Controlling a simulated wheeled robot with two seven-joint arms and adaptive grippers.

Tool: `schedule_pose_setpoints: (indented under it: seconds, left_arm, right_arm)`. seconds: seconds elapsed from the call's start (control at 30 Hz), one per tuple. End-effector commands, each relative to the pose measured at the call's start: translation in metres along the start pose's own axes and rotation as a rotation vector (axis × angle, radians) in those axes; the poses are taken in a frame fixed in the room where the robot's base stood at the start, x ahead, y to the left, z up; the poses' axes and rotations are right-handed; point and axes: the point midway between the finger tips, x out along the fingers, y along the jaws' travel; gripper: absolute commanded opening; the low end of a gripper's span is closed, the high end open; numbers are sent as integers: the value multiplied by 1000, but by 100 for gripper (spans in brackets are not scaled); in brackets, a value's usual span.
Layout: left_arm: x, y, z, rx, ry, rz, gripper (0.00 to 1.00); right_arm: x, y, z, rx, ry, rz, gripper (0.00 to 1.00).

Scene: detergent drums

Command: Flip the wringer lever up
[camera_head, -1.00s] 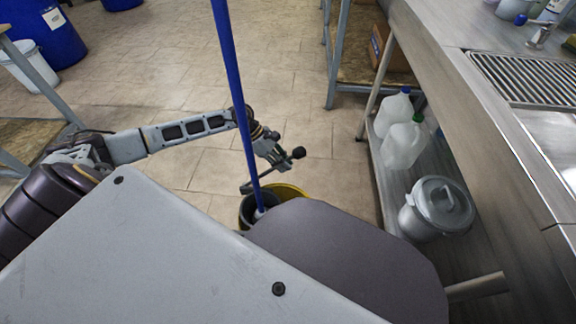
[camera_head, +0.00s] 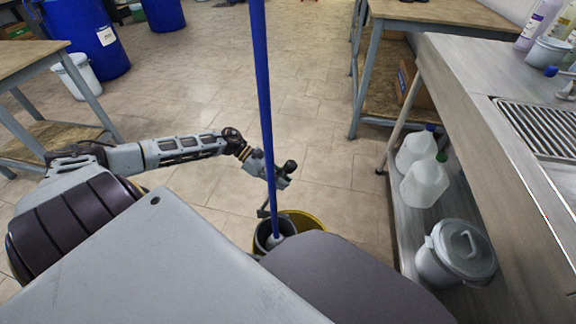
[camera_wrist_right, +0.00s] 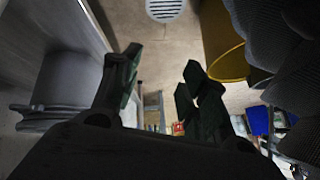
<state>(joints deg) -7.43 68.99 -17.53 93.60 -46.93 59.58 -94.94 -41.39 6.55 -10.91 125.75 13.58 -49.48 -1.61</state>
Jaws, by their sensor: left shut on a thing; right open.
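The yellow mop bucket (camera_head: 313,220) stands on the floor, partly hidden behind my grey body. The dark grey wringer (camera_head: 258,238) sits at its left side, with the blue mop handle (camera_head: 264,90) rising steeply from it. The thin grey wringer lever (camera_head: 262,211) rises from the wringer towards a dark knob (camera_head: 290,166). My left gripper (camera_head: 279,176) is shut on the lever near the knob; the mop handle partly covers the contact. My right gripper (camera_wrist_right: 160,84) is open and empty in the right wrist view, beside the yellow bucket (camera_wrist_right: 222,50).
A steel counter (camera_head: 480,150) runs along the right. Its lower shelf holds white jugs (camera_head: 424,183) and a lidded grey pail (camera_head: 455,255). Blue drums (camera_head: 85,40) and a white bin (camera_head: 75,77) stand at the back left. The tiled floor between is clear.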

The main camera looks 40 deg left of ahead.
Motion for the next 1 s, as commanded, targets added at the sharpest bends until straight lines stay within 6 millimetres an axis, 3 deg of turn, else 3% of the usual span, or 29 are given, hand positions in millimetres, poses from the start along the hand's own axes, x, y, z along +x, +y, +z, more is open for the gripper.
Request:
schedule_pose_setpoints:
  seconds: [0.57, 0.77, 1.0]
  left_arm:
    - [-54, -10, -16, 41, -227, 12, 0]
    - [-74, -14, -27, 62, -325, 16, 0]
    - [-94, -18, -39, 82, -422, 18, 0]
  right_arm:
    - [-13, -2, -13, -21, -18, 9, 44]
    - [-4, 0, -8, -14, -1, 2, 44]
    - [10, 4, 12, -7, -8, -5, 44]
